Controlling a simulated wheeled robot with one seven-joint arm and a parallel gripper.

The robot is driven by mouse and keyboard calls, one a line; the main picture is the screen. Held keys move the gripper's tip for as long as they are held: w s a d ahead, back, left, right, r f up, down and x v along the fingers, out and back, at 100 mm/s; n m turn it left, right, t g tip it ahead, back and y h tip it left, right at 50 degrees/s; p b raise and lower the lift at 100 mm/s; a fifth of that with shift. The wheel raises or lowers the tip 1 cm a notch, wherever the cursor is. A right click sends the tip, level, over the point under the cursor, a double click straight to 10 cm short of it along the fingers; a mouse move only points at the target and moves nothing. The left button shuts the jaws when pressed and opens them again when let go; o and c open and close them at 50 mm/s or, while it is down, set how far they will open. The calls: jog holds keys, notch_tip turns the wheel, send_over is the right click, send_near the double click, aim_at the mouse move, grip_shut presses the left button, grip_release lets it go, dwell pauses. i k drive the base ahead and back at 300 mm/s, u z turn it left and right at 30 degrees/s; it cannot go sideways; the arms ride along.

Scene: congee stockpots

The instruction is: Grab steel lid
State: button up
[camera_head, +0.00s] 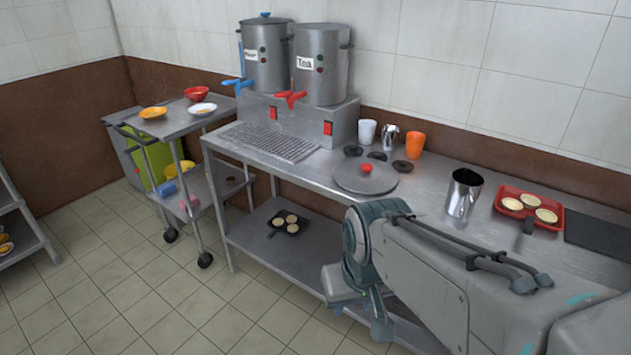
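The steel lid (352,181) is a wide, round grey disc with a red knob (366,168). It lies flat on the steel counter (425,200), in front of several small cups and dark lids. My arm reaches in from the lower right and bends down in front of the counter's front edge. The end of my arm (378,318) is below and in front of the lid, apart from it. My gripper's fingers are not clearly visible there, so their opening cannot be made out. Nothing is seen touching the lid.
Two stockpots (265,62) (320,70) with blue and red taps stand on a steel base behind. A steel cup (463,194) and a red pan (548,207) are right of the lid. A trolley (178,123) stands left.

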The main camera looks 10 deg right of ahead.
aim_at(365, 175)
jog(key=k, duration=0.4)
jog(key=u, duration=0.8)
jog(key=i, duration=1.4)
jog(key=z, duration=1)
jog(key=i, duration=0.75)
jog(key=z, duration=1.3)
jog(key=i, duration=0.25)
jog(key=z, duration=0.1)
